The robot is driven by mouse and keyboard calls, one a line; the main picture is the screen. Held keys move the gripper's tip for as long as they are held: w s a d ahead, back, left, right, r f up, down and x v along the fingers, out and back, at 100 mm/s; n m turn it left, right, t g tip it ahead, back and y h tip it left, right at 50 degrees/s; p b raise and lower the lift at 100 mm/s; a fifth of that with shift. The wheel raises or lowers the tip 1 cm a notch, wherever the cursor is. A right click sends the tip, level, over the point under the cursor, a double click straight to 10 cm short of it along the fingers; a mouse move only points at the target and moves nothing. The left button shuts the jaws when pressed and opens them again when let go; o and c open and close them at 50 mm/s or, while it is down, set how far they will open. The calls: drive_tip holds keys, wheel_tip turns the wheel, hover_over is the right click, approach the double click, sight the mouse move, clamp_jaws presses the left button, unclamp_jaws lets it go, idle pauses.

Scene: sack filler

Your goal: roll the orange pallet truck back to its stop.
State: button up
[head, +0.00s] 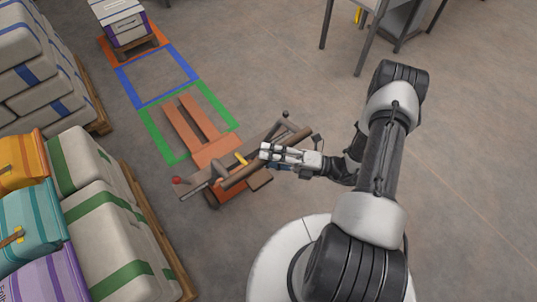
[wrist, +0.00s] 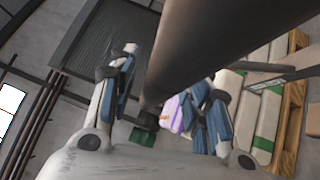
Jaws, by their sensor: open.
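The orange pallet truck (head: 212,152) stands on the floor left of my arm. Its two forks (head: 186,122) lie inside the green floor frame (head: 160,143). A thick brown handle bar (head: 245,172) slants across its near end. My gripper (head: 266,151) is open at this bar. In the wrist view the dark bar (wrist: 205,45) runs between the two spread fingers of my gripper (wrist: 172,75). I cannot tell whether the fingers touch it. I cannot pick out the truck's stop for certain.
Blue (head: 125,80) and orange (head: 104,52) floor frames lie beyond the green one. A white block on a pallet (head: 122,24) stands in the orange frame. Stacked sacks (head: 105,225) line the left. A grey table (head: 385,15) stands at the back right. The right floor is clear.

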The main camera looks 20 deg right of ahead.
clamp_jaws()
idle(0.7)
idle(0.4)
